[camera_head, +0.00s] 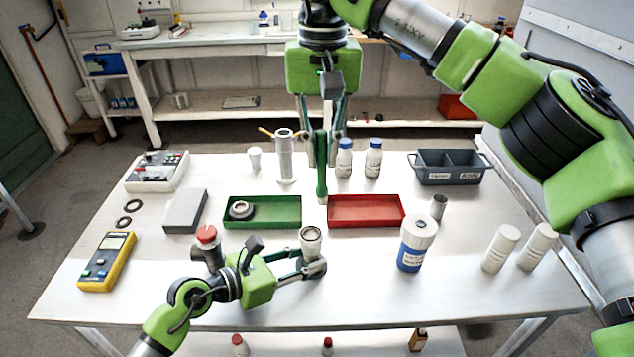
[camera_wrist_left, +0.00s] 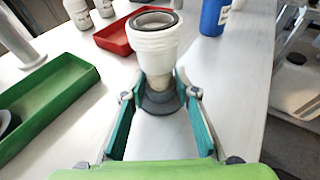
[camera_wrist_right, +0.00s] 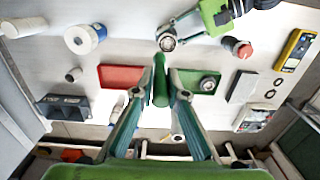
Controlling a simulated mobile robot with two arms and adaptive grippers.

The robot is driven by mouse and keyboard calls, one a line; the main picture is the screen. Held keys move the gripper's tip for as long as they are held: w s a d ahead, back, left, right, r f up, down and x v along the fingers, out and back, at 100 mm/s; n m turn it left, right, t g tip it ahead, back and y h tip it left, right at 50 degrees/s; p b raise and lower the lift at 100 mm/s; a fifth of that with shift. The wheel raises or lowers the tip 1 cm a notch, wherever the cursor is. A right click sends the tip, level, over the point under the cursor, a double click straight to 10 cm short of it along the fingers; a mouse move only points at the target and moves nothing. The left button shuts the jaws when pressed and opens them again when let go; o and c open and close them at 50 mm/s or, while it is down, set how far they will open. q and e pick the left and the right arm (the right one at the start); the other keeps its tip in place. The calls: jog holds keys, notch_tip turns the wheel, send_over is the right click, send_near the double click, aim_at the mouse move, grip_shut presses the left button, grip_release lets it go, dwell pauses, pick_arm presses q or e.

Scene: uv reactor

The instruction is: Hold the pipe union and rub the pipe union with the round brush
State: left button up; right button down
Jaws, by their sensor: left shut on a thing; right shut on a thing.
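The pipe union (camera_head: 311,236) is a pale, cup-shaped fitting with a dark ring at its open top. It stands upright above the table front, and my left gripper (camera_head: 316,264) is shut on its dark lower part. In the left wrist view its pale body (camera_wrist_left: 154,45) rises above the fingertips. The round brush (camera_head: 322,186) is a slim green rod pointing down. My right gripper (camera_head: 321,158) is shut on it, above and behind the union, near the trays. The brush (camera_wrist_right: 161,88) also shows between the fingers in the right wrist view. Brush and union are apart.
A green tray (camera_head: 275,224) holding a dark ring part and a red tray (camera_head: 365,222) lie behind the union. A blue-white jar (camera_head: 416,245) stands to the right. A red-topped button (camera_head: 207,236) is beside my left wrist. A metal cylinder (camera_head: 285,160) stands behind the green tray.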

pick_arm(q)
jog(key=o, duration=0.9)
